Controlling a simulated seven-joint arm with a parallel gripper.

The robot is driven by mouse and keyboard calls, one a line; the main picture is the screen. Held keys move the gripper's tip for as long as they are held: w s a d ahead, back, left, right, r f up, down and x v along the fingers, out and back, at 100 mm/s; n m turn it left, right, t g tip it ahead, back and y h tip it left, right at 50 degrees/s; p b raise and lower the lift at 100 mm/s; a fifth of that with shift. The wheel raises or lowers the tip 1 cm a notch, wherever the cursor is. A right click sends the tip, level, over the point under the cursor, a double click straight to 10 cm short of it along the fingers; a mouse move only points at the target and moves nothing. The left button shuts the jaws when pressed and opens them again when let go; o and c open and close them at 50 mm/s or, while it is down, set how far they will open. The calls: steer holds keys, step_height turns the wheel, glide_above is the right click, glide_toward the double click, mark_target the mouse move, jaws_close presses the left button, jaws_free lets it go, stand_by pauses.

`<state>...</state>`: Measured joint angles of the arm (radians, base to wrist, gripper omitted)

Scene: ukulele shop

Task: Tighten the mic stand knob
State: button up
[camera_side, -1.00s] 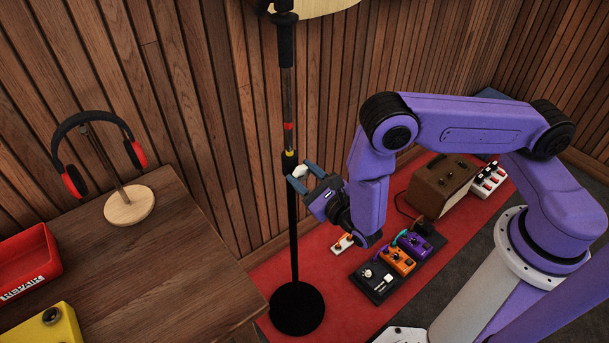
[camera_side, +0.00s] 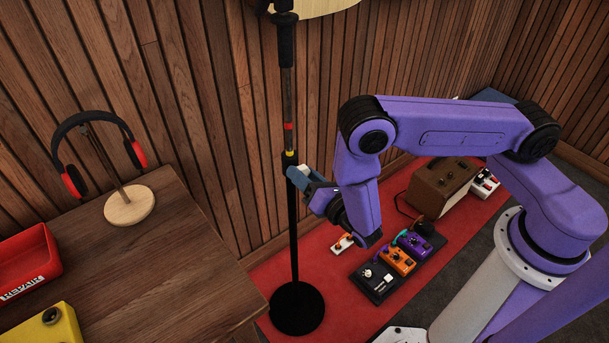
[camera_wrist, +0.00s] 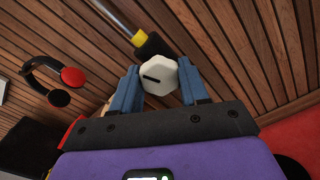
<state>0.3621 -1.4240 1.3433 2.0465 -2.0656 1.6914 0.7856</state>
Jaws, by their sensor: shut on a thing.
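The mic stand (camera_side: 293,222) stands upright on a round black base (camera_side: 297,308), with red and yellow bands on its upper tube. Its white knob (camera_wrist: 160,76) is faceted, with a dark slot on its face, and sits beside the black clutch (camera_wrist: 152,47). My gripper (camera_side: 301,172) reaches the stand from the right at knob height. In the wrist view its two blue fingers (camera_wrist: 159,85) are on either side of the knob, shut on it. In the side view the fingers partly hide the knob (camera_side: 304,169).
A wooden table (camera_side: 190,265) at the left holds headphones on a stand (camera_side: 129,206), a red tray (camera_side: 28,262) and a yellow box (camera_side: 45,330). Pedals (camera_side: 398,259) and a brown amplifier (camera_side: 440,187) stand on the red mat behind my arm.

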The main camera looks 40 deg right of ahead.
steer(key=shift+m, duration=1.4)
steer(key=o, duration=1.1)
steer(key=shift+c, duration=0.2)
steer(key=shift+s, duration=0.1)
steer(key=s, duration=1.7)
steer(key=shift+s, duration=0.15)
steer(key=shift+r, duration=0.1)
